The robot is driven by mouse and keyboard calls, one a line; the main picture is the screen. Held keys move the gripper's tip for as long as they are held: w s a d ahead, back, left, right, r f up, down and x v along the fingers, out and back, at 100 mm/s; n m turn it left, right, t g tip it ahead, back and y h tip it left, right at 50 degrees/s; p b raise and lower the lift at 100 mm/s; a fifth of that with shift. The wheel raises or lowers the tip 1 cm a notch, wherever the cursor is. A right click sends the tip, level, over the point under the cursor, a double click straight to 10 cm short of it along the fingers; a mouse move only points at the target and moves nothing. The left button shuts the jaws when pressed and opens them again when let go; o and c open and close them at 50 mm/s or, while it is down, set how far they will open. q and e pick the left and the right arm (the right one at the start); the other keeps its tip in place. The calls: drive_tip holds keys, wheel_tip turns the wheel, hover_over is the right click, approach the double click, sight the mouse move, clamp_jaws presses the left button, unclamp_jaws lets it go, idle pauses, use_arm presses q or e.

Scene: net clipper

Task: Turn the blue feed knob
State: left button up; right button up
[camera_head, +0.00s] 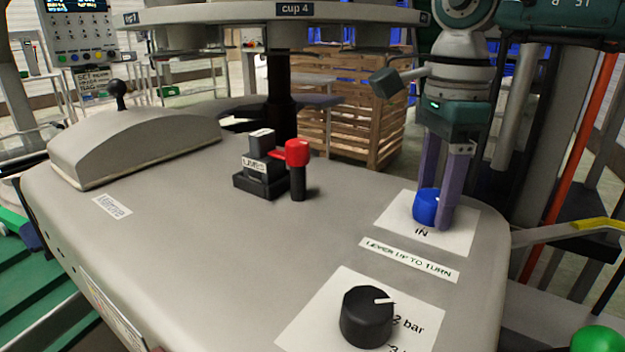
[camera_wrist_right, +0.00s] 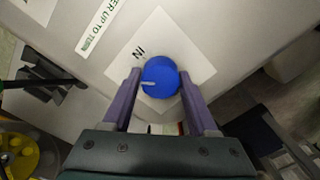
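The blue feed knob (camera_head: 426,207) stands on a white plate marked "IN" (camera_head: 459,235) at the right of the grey console. A pale pointer line shows on the knob in the right wrist view (camera_wrist_right: 161,78). My right gripper (camera_head: 440,212) reaches down from above with its purple fingers on either side of the knob. In the right wrist view the fingertips (camera_wrist_right: 160,73) appear to touch the knob's two sides, so the gripper looks shut on it. My left gripper is not in view.
A black knob with a white pointer (camera_head: 366,318) sits nearer, beside "bar" markings. A "LEVER UP TO TURN" label (camera_head: 409,259) lies between the knobs. A red-capped black post (camera_head: 298,165) stands beside a black block (camera_head: 262,172) mid-console. The console's left front is clear.

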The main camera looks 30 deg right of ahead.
drive_tip(key=c, duration=0.8)
drive_tip(key=shift+c, duration=0.2)
drive_tip(key=shift+r+m, duration=0.1)
drive_tip(key=shift+m, duration=0.3)
drive_tip(key=shift+m+p, duration=0.4)
drive_tip(key=shift+m, duration=0.2)
drive_tip(key=m+p, duration=0.1)
drive_tip(key=m, duration=0.2)
drive_tip(key=shift+m, duration=0.3)
drive_tip(key=shift+m+p, duration=0.35)
drive_tip(key=shift+m, duration=0.65)
drive_tip(key=o, duration=1.4)
drive_tip(key=shift+c, duration=0.2)
